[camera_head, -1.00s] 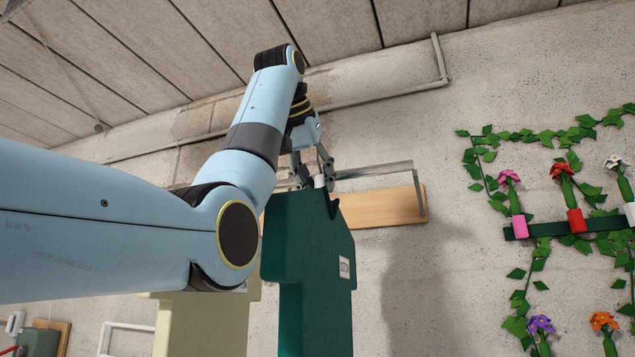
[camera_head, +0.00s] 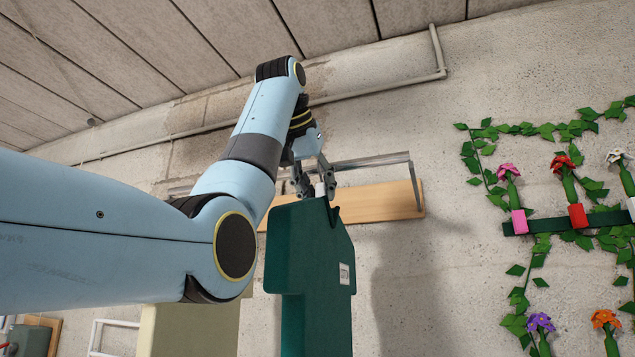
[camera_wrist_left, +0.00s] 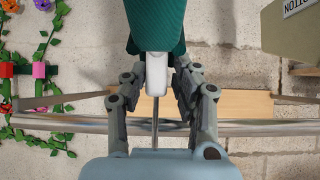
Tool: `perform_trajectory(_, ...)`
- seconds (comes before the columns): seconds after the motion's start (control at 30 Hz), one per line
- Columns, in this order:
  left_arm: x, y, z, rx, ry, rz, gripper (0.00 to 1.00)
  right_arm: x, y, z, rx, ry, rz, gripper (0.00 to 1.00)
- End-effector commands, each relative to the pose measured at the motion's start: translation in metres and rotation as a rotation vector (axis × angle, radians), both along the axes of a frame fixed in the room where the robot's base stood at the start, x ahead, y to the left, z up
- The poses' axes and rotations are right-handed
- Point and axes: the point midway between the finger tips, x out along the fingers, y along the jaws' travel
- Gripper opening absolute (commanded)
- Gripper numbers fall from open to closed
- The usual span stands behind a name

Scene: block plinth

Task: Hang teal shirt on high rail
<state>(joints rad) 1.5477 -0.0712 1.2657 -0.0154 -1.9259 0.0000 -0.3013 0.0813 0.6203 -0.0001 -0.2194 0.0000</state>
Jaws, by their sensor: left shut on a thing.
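The teal shirt (camera_head: 310,265) hangs upright below my left gripper (camera_head: 318,188) in the head view, a label on its side. My left gripper is shut on the white tab at the shirt's top. In the left wrist view the white tab (camera_wrist_left: 156,78) sits between the fingers (camera_wrist_left: 157,88), with the teal shirt (camera_wrist_left: 157,25) beyond it. The high rail (camera_head: 372,163) is a metal bar on a wooden wall board (camera_head: 380,203). In the head view the gripper and shirt top overlap the rail's picture; contact cannot be told. My right gripper is not in view.
A green shelf (camera_head: 550,225) with flowers in coloured holders and leafy vines is on the wall at right. A pipe (camera_head: 400,82) runs above the rail. The wall between shirt and flowers is bare.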

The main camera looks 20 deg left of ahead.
Motion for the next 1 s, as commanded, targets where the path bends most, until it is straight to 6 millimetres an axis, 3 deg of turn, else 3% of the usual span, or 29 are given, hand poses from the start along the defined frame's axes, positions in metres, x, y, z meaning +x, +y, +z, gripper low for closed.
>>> perform_trajectory(0.13,0.003,0.001,-0.001,0.0,-0.001,0.0,0.0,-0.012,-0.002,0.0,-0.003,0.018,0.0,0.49)
perform_trajectory(0.3,0.003,0.001,-0.001,0.001,-0.002,0.001,0.0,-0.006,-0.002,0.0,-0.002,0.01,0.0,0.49)
perform_trajectory(0.33,0.003,0.001,-0.001,0.001,-0.002,0.001,0.3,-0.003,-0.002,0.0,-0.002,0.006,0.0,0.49)
perform_trajectory(0.53,0.003,0.001,-0.002,0.0,-0.001,0.001,0.55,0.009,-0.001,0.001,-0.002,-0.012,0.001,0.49)
perform_trajectory(1.0,0.003,0.001,-0.002,-0.001,0.001,0.001,0.55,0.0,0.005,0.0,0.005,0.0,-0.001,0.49)
